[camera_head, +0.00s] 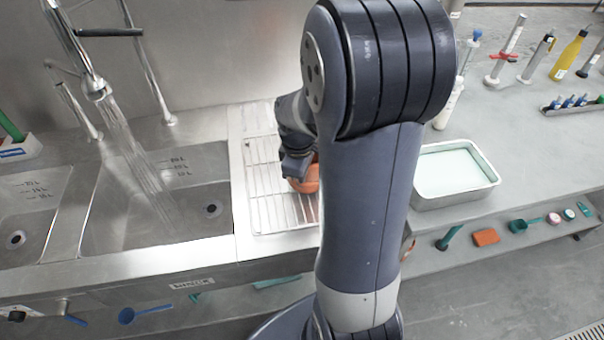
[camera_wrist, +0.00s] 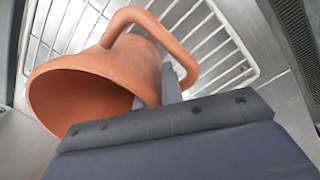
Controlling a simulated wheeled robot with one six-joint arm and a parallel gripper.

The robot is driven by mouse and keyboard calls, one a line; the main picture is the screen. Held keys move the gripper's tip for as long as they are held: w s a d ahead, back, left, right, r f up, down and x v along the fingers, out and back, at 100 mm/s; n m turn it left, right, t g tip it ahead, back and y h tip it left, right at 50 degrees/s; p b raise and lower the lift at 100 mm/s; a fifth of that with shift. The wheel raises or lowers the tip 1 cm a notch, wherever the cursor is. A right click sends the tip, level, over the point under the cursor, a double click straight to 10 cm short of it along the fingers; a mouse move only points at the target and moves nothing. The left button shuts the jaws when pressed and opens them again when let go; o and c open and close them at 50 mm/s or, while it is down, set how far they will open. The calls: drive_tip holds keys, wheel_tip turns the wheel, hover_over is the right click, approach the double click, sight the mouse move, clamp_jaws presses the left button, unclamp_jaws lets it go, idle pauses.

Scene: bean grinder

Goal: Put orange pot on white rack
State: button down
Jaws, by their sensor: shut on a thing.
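The orange pot (camera_head: 306,180) is mostly hidden behind my arm in the head view. The wrist view shows the orange pot (camera_wrist: 110,75) tilted, with its wide open mouth toward the lower left and a looped handle at the top. My gripper (camera_head: 300,165) is shut on the pot; in the wrist view my gripper (camera_wrist: 172,85) has its fingers at the pot's handle side. The white rack (camera_head: 270,212) is a wire grid beside the sink, directly under the pot. I cannot tell whether the pot touches the rack.
A sink (camera_head: 150,225) with running water from a tap (camera_head: 97,90) lies left of the rack. A metal tray (camera_head: 455,175) of pale liquid stands right of my arm. Bottles, including a yellow one (camera_head: 570,55), stand at the back right. The rack's left and front parts are bare.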

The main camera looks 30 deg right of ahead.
drive_tip(key=shift+f, duration=0.1)
drive_tip(key=c, duration=1.5)
unclamp_jaws()
drive_tip(key=shift+c, duration=0.2)
wheel_tip(320, 180, up, 12)
drive_tip(key=a, duration=0.1)
drive_tip(key=shift+s, duration=0.25)
